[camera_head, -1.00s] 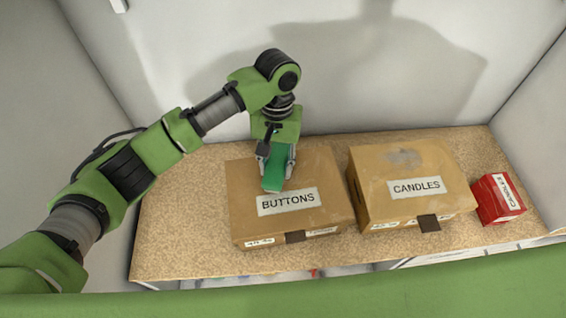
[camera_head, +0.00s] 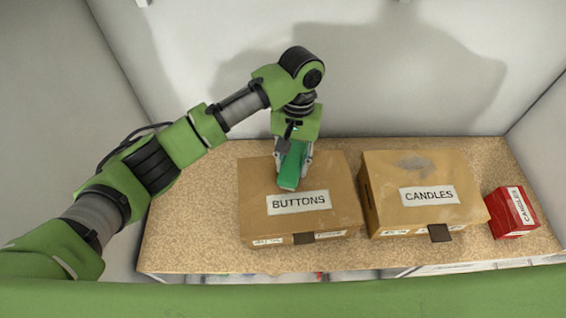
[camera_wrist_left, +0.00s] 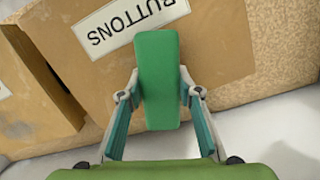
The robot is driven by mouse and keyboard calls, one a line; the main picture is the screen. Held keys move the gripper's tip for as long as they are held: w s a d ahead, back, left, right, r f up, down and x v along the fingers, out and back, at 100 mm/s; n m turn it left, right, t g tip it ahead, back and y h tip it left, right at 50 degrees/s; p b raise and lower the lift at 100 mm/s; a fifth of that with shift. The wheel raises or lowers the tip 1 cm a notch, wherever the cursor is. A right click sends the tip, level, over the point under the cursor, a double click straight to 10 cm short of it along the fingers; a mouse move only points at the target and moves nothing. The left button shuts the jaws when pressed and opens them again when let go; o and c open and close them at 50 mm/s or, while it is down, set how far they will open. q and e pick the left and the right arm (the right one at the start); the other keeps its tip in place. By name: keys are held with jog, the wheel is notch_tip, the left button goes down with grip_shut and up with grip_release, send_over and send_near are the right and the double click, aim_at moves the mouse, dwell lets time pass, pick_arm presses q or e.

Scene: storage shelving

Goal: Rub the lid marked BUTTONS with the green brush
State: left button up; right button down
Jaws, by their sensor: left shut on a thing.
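The BUTTONS box (camera_head: 345,215) is a brown carton on the speckled shelf, its lid facing up with a white BUTTONS label (camera_head: 299,202). My left gripper (camera_head: 293,150) is shut on the green brush (camera_head: 290,174), over the back middle of that lid. The brush's front end is just behind the label. It seems to rest on the lid, but contact cannot be made out for certain. In the left wrist view the brush (camera_wrist_left: 158,80) lies between the two fingers and reaches the label's edge. The lid under the brush is hidden. My right gripper is not in view.
The CANDLES box (camera_head: 385,180), with a grey smudge on its lid, stands close on the right. A small red CANDLES box (camera_head: 512,212) is at the far right. The speckled shelf (camera_head: 190,225) is bare to the left. A pale wall stands behind.

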aim_at(318, 171)
pick_arm(q)
jog(key=shift+w+d+f, duration=0.1)
jog(key=shift+w+d, duration=0.05)
jog(key=shift+d, duration=2.05)
jog(key=shift+w+d, duration=0.2)
jog(key=shift+d, duration=1.7)
jog(key=shift+s+a, duration=0.1)
jog(key=shift+a, duration=0.6)
jog(key=shift+s+a, duration=0.15)
jog(key=shift+a, duration=1.5)
jog(key=shift+s+a, duration=0.1)
jog(key=shift+a, duration=1.55)
jog(key=shift+s+a+f, duration=0.1)
jog(key=shift+s+a, duration=0.05)
jog(key=shift+a, duration=0.8)
jog(key=shift+s+a, duration=0.1)
jog(key=shift+a, duration=0.8)
jog(key=shift+w+r, duration=0.2)
jog(key=shift+r, duration=1)
jog(key=shift+s+r, duration=0.1)
jog(key=shift+r, duration=1.75)
